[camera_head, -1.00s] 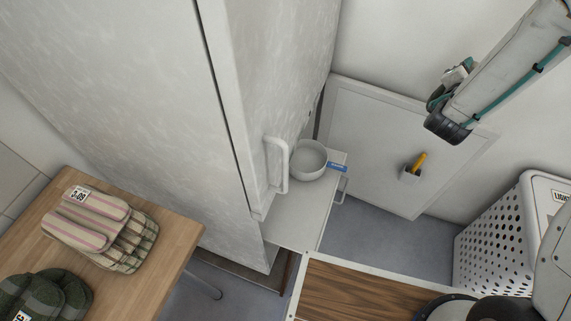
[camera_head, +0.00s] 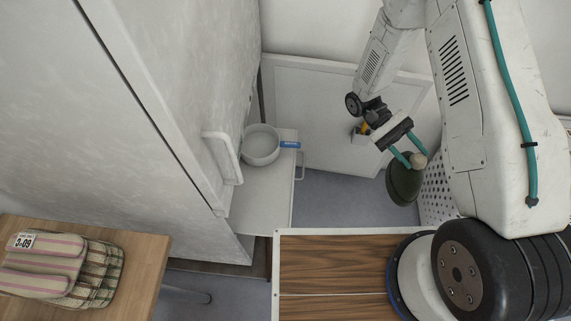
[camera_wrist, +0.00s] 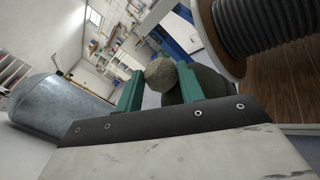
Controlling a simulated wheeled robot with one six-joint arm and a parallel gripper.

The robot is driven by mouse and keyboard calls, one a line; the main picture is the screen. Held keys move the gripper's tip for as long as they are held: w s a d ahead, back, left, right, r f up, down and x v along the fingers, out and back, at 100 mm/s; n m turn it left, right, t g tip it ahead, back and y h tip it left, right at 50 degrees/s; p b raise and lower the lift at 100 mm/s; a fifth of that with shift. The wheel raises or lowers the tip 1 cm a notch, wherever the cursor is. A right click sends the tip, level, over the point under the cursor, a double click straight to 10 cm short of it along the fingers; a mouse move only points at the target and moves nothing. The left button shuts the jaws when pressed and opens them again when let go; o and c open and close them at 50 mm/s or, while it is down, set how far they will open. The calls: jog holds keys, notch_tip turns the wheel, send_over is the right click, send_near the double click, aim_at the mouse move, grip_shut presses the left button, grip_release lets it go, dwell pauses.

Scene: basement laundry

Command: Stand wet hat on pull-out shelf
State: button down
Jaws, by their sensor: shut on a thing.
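My gripper (camera_head: 407,160) is shut on the pompom at the top of a dark green hat (camera_head: 404,184). The hat hangs below the teal fingers in the air, to the right of the shelf and apart from it. In the wrist view the pale pompom sits between the fingers (camera_wrist: 160,85), with part of the dark hat (camera_wrist: 205,86) behind it. The pull-out shelf (camera_head: 262,203) is a pale board sticking out beside the tall white cabinet. A white round bowl (camera_head: 261,147) and a blue-labelled item (camera_head: 290,145) are at its far end.
The cabinet's handle (camera_head: 222,158) juts out left of the shelf. The near part of the shelf is bare. A wooden table (camera_head: 143,259) with folded striped cloths (camera_head: 60,275) stands at lower left. A perforated white basket (camera_head: 434,187) is behind the hat.

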jog(key=a+f+m+g+y, duration=0.1)
jog(key=a+f+m+y, duration=0.3)
jog(key=a+m+y, duration=0.8)
jog(key=w+a+f+m+t+y, duration=0.3)
jog(key=w+a+m+t+y, duration=0.3)
jog(key=w+a+t+y, duration=0.5)
jog(key=s+a+g+y, duration=0.1)
jog(key=s+a+g, duration=0.1)
jog(key=s+a, duration=0.55)
jog(key=s+a+g+y, duration=0.1)
jog(key=s+a, duration=0.4)
jog(key=a, duration=0.6)
notch_tip(320, 180, down, 7)
jog(key=shift+a, duration=0.35)
jog(key=shift+w, duration=0.1)
jog(key=c, duration=0.9)
grip_release()
jog(key=shift+f, duration=0.15)
